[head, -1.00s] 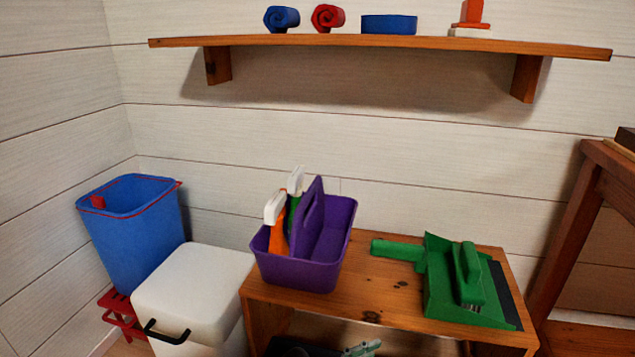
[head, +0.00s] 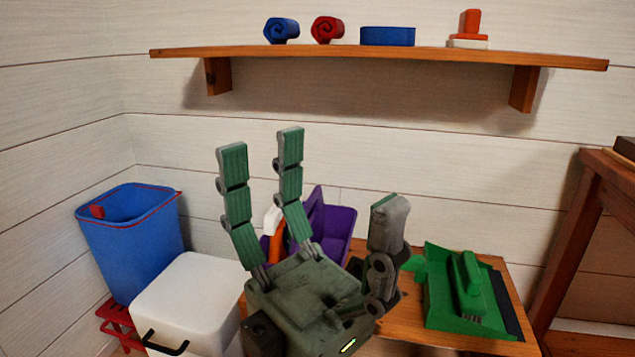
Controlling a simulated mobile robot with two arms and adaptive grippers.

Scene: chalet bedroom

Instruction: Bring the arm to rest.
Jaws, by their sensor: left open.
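My left gripper (head: 315,190) is raised in the lower middle of the head view, its fingers pointing up and spread wide apart. It is open, with nothing between the fingers. It stands in front of the purple caddy (head: 338,222) and hides much of it, along with part of the bottles in it; an orange bottle with a white top (head: 273,222) shows between the fingers. My right gripper is not in view.
A wooden stand (head: 408,318) bears the caddy and a green dustpan with brush (head: 465,290). A white bin (head: 187,300) and a blue bin (head: 135,240) stand at left. A wall shelf (head: 380,55) holds rolled cloths, a blue container and an orange-and-white item. A wooden table (head: 575,240) is at right.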

